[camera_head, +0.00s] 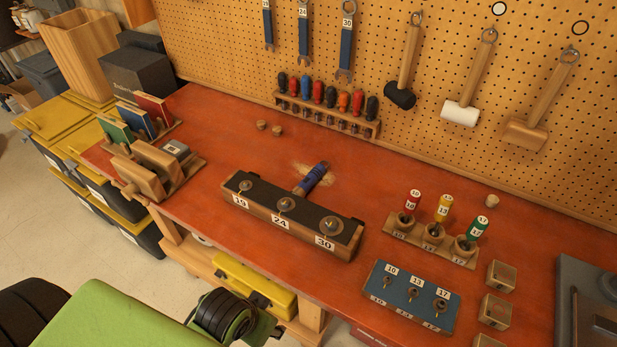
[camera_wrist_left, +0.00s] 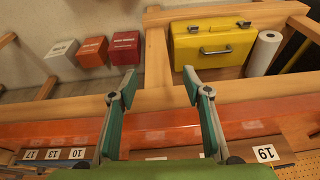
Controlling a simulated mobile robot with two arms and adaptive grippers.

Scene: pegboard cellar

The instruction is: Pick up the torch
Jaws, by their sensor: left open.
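The torch (camera_head: 313,178) looks like a short blue cylinder with a dark end. In the head view it lies on the red-orange workbench, slanted, just behind the long dark-topped block marked 19, 24 and 30. Its lower end is close to the block, and I cannot tell whether they touch. My left gripper (camera_wrist_left: 160,76) shows in the left wrist view with its two teal fingers spread and nothing between them. The bench edge and a yellow toolbox are seen beyond the fingers. The torch is not visible in that view. My right gripper is in neither view.
The dark-topped block (camera_head: 270,224) stands in front of the torch. A peg holder (camera_head: 432,240) and blue block (camera_head: 410,297) are at right. The yellow toolbox (camera_wrist_left: 213,43) sits under the bench.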

